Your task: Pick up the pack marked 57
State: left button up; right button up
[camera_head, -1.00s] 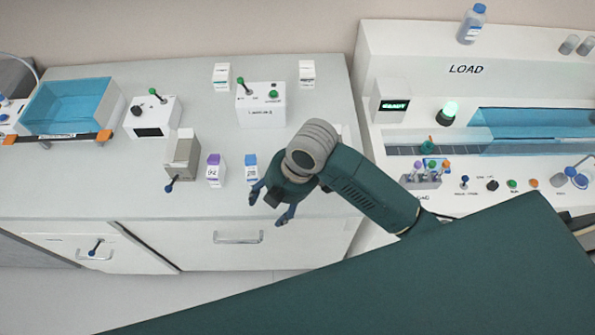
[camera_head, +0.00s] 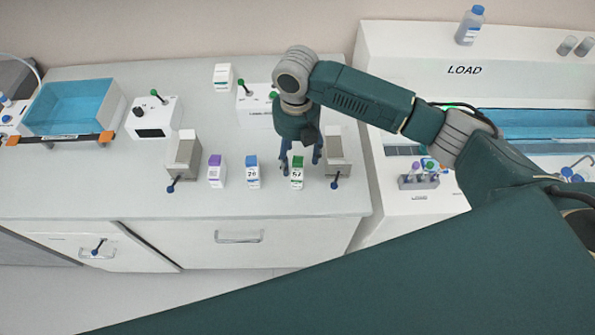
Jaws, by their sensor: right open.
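The pack marked 57 (camera_head: 297,173) is a small white box with a green top, standing upright on the counter, its number facing me. My right gripper (camera_head: 300,168) is open and points down just behind and over this pack. One finger shows to the left of the pack and others to its right; I cannot tell whether they touch it. My left gripper is not in view.
A blue-topped pack marked 29 (camera_head: 252,173) and a purple-topped pack (camera_head: 215,171) stand to the left. Grey lever boxes (camera_head: 184,157) and (camera_head: 338,150) flank the row. The counter's front strip (camera_head: 250,204) is clear.

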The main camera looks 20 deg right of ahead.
aim_at(294, 164)
jog(key=shift+f, duration=0.35)
jog(key=f, duration=0.1)
jog(key=f+p, duration=0.2)
jog(key=shift+w+a+f, duration=0.2)
jog(key=shift+a+f, duration=0.05)
jog(key=shift+f, duration=0.5)
jog(key=shift+c, duration=0.2)
jog(key=c, duration=1.2)
